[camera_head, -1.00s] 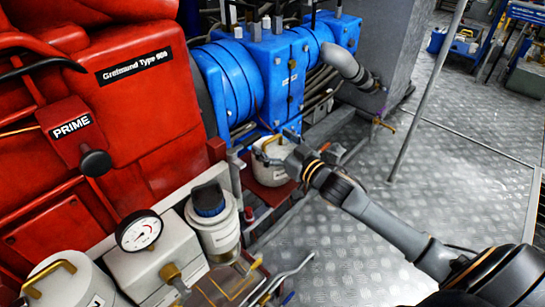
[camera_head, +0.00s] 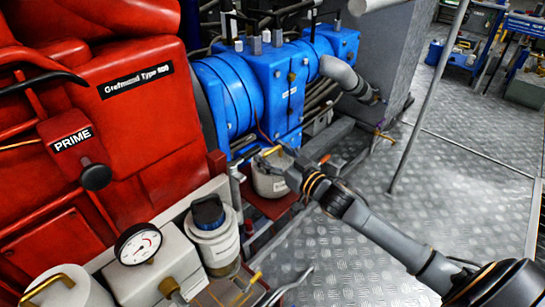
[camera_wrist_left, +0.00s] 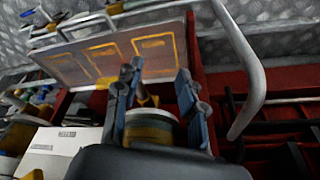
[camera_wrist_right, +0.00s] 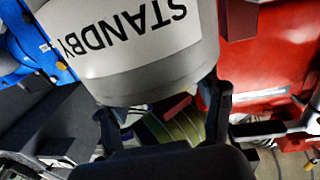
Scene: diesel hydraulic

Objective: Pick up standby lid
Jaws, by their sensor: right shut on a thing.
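The standby lid (camera_head: 268,182) is a white, round, canister-like piece with a yellow handle on top, beside the blue machine in the head view. In the right wrist view its white side with the word STANDBY (camera_wrist_right: 150,45) fills the top. My right gripper (camera_head: 282,160) is at its top and shut on the handle; the grip itself is partly hidden. Its dark fingers (camera_wrist_right: 165,115) show below the lid in the right wrist view. My left gripper (camera_wrist_left: 155,90) is open, its blue-grey fingers apart, with a yellow-banded round object behind them.
The red machine marked PRIME (camera_head: 75,140) stands at left, and the blue machine (camera_head: 285,90) is behind the lid. A white box with a gauge (camera_head: 138,243) and a white canister with a dark blue cap (camera_head: 210,215) stand in front. Patterned metal floor (camera_head: 370,265) at right is open apart from a pole.

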